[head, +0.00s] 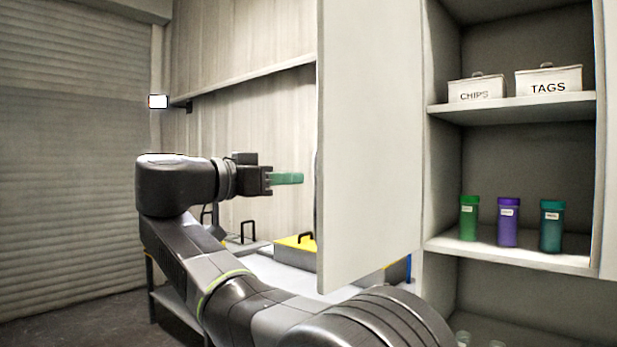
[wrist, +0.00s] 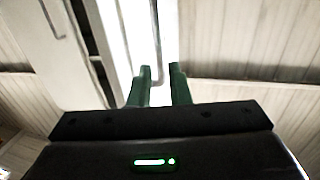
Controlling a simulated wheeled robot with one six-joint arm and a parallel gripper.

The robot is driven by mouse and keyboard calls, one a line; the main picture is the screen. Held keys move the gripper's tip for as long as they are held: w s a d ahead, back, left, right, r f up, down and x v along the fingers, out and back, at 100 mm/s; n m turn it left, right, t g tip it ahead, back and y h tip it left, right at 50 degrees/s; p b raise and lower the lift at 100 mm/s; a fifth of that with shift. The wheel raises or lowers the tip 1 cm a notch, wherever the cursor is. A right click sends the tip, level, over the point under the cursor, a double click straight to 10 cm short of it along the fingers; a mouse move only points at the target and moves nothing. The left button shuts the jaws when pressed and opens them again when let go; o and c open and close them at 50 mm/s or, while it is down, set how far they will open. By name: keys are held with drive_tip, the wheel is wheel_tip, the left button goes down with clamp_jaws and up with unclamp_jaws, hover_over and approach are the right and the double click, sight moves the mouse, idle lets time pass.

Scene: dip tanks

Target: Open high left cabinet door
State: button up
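The high left cabinet door (head: 370,140) is a pale panel in the head view, swung out from the cabinet's left side so that the shelves show. My gripper (head: 302,178) is left of the door's free edge, its green fingers pointing right towards the door's outer side. In the wrist view my gripper (wrist: 160,68) has its two green fingers apart. A thin grey bar handle (wrist: 156,45) on a bright panel runs down to the gap between the fingertips. I cannot tell whether either finger touches it. The head view hides most of this handle.
Green, purple and teal bottles (head: 508,222) stand below. A bench with a yellow-topped lidded tank (head: 296,243) lies beneath my arm. A shutter (head: 70,150) is at left.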

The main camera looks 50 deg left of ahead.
sight(315, 177)
drive_tip(key=s, duration=0.6)
drive_tip(key=shift+s+a, duration=0.2)
drive_tip(key=shift+s, duration=0.15)
drive_tip(key=shift+w, duration=0.1)
drive_tip(key=w, duration=0.9)
drive_tip(key=w+d, duration=0.1)
drive_tip(key=w, duration=0.3)
drive_tip(key=shift+w+r, duration=0.1)
drive_tip(key=shift+w, duration=0.25)
